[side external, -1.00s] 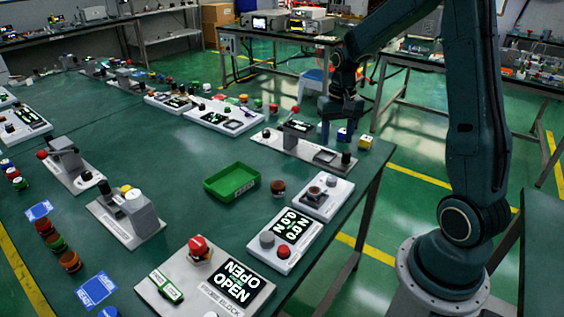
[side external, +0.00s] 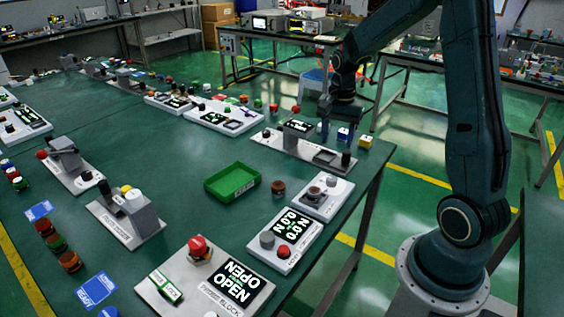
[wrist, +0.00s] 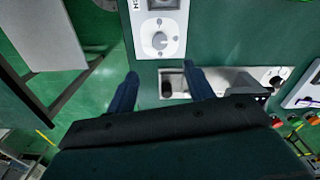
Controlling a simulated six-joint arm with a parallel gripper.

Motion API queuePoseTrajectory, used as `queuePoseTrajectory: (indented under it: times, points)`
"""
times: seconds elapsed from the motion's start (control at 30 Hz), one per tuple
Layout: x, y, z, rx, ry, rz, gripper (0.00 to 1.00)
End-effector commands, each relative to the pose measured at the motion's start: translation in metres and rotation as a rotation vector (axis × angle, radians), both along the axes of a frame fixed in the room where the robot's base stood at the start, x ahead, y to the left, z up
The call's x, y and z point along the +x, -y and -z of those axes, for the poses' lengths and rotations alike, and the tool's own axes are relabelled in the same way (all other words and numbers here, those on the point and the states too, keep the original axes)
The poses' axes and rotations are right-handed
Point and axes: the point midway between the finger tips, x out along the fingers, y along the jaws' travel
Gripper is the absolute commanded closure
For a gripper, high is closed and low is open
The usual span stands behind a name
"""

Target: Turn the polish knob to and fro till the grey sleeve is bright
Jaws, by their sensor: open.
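My gripper (side external: 335,132) is open above the right end of a grey plate station (side external: 283,144) near the table's right edge. A black upright knob (side external: 346,158) stands at that end, below my gripper; no readable label confirms it as the polish knob. In the wrist view, my two blue fingers (wrist: 161,87) are spread, with the black knob (wrist: 165,88) in the gap between them as seen from above. Contact is not visible. A recessed grey tray (side external: 325,156) lies beside the knob. I cannot pick out the grey sleeve with certainty.
A white panel with a round dial (wrist: 159,40) lies close to the plate. A small screen (side external: 298,127) and a red-topped knob (side external: 295,110) stand at the plate's other side. A green tray (side external: 232,182) sits mid-table. Yellow and blue blocks (side external: 365,141) are near the table edge.

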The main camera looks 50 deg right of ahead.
Motion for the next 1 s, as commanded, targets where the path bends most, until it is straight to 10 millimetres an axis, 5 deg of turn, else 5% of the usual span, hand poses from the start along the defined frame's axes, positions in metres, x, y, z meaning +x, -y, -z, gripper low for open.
queuePoseTrajectory:
  times: [1.0]
  points:
    - [0.0,0.0,0.123,0.002,-0.002,-0.002,0.48]
